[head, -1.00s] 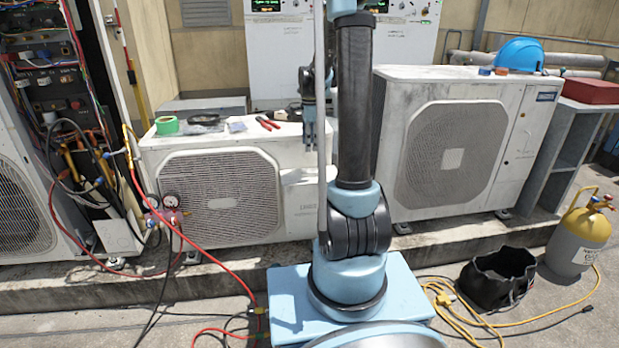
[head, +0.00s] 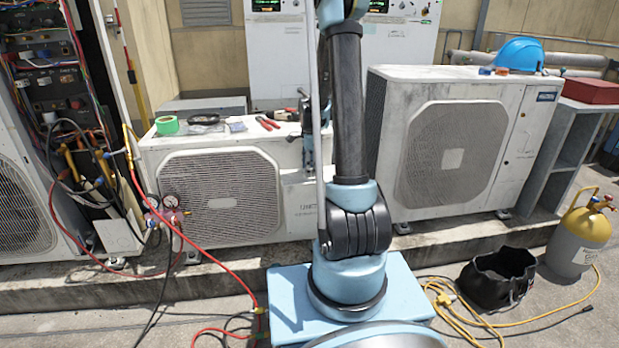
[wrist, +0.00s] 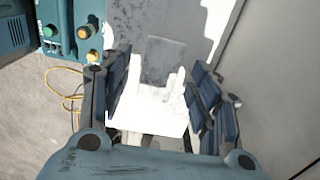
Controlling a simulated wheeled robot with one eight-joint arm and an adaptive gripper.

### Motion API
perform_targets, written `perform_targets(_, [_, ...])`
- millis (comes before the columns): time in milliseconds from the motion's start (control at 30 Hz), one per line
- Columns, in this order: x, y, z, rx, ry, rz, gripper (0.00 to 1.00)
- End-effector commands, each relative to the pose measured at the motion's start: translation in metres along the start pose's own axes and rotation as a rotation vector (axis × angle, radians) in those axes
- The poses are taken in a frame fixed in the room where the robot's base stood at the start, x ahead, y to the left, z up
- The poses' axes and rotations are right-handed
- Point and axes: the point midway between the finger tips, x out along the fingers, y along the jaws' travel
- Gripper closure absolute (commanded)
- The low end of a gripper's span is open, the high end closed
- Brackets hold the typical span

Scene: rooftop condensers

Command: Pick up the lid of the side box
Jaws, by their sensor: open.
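My gripper (wrist: 160,82) is open, with its two dark blue padded fingers spread left and right in the wrist view. A pale, worn white piece (wrist: 158,118) lies between and below the fingers; it looks like the side box's lid, with a grey shaded patch above it. I see no clear contact with either finger. In the head view my gripper hangs at the right end of the low white condenser (head: 222,200), partly behind my arm. The side box there is largely hidden by my arm.
Tape (head: 167,125) and red-handled pliers (head: 268,123) lie on the low condenser's top. A larger condenser (head: 455,150) stands right of my arm.

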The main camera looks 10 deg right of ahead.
Motion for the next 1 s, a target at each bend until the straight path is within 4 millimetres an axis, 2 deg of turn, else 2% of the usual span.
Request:
perform_targets(100, [0.0063, 0.0000, -0.0001, 0.000, 0.000, 0.000, 0.43])
perform_targets(367, [0.0069, 0.0002, -0.0002, 0.000, 0.000, 0.000, 0.46])
perform_targets(600, [0.0068, 0.0002, -0.0002, 0.000, 0.000, 0.000, 0.99])
perform_targets(1000, [0.0007, 0.0004, -0.0001, 0.000, 0.000, 0.000, 0.99])
